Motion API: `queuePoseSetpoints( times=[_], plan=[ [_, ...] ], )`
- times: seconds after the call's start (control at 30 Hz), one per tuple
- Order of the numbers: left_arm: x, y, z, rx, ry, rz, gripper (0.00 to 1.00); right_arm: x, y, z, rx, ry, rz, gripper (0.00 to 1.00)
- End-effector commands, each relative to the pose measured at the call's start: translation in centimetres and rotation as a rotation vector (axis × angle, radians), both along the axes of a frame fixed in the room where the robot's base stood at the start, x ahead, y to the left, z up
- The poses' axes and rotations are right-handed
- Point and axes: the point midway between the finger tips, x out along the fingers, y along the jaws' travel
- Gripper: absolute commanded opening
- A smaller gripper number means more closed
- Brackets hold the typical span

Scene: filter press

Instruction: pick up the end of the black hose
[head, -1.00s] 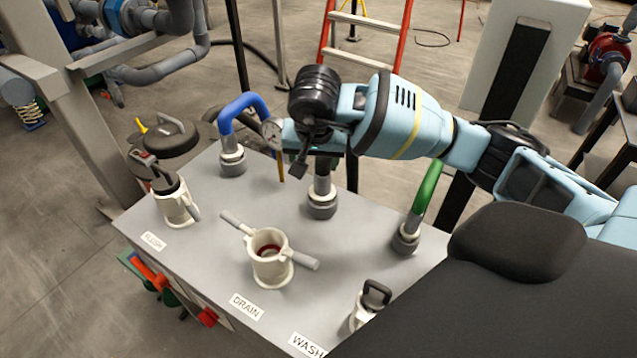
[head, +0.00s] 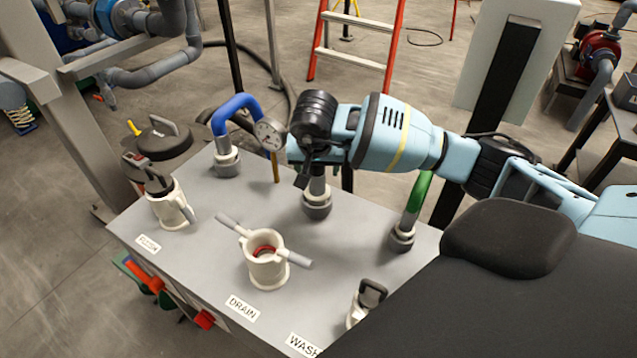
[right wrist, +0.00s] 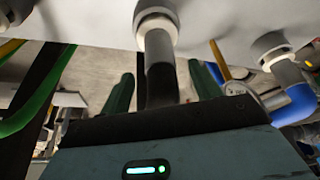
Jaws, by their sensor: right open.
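The black hose (right wrist: 163,82) shows in the right wrist view as a dark tube below a grey pipe piece and a white collar. In the head view its grey and white fitting (head: 317,203) stands on the panel between the blue and green hoses, and my right arm hides most of the hose. My right gripper (right wrist: 162,88) is open, its two green fingers on either side of the hose with gaps visible. In the head view my gripper (head: 303,170) is at the fitting's upper part, its fingers mostly hidden. My left gripper is not in view.
The grey panel (head: 215,250) carries a blue hose (head: 238,103) with a gauge (head: 268,133) beside it, and a green hose (head: 418,195). The white drain port (head: 266,268) with side handles stands in front. A capped port (head: 170,200) is at left, another (head: 366,300) at right.

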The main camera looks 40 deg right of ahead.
Motion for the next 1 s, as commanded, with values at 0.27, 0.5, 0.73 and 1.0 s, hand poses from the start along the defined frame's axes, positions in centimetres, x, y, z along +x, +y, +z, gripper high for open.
queuePoseSetpoints(
  times=[0.27, 0.5, 0.73, 1.0],
  plan=[
    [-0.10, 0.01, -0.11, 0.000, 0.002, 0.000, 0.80, 0.50, -0.38, -1.52, 0.001, -0.001, -0.001, 0.63],
    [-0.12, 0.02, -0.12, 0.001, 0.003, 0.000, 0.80, 0.50, -0.36, -1.48, 0.001, -0.001, 0.000, 0.50],
    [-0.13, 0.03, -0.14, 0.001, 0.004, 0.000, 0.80, 0.49, -0.35, -1.47, 0.001, -0.001, 0.000, 0.20],
    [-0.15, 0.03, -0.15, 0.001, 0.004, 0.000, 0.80, 0.53, -0.36, -1.38, 0.000, -0.003, 0.000, 0.00]
  ],
)
